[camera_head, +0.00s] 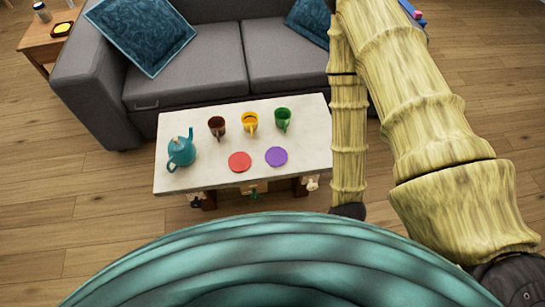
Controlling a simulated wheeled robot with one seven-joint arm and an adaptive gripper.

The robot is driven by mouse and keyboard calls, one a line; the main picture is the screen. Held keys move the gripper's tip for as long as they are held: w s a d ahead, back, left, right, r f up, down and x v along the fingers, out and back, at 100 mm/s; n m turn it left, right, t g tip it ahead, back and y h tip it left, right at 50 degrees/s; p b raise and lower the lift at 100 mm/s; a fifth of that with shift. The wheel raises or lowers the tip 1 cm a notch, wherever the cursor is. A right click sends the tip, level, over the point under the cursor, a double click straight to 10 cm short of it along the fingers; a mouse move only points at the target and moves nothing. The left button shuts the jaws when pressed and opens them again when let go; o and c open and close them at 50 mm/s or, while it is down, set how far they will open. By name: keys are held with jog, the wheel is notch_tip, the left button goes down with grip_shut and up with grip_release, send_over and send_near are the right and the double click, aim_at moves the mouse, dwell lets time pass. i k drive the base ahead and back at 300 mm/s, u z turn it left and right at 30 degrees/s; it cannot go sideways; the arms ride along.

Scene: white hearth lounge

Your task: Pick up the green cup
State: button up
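The green cup (283,119) stands upright near the back right of the white coffee table (205,168), with its handle toward me. To its left stand a yellow cup (250,121) and, farther left, a brown cup (217,125). My arm, in a bamboo-like pattern, rises on the right side of the view, to the right of the table and apart from the green cup. My gripper cannot be made out in this view.
A teal teapot (181,153) stands at the table's left. A red disc (240,162) and a purple disc (276,156) lie in front of the cups. A grey sofa (190,75) with blue cushions stands behind the table. Wooden floor (95,215) is clear at left.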

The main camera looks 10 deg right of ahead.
aim_at(282, 115)
jog(key=k, duration=0.5)
jog(key=z, duration=1.35)
jog(key=i, duration=0.95)
jog(key=u, duration=2.4)
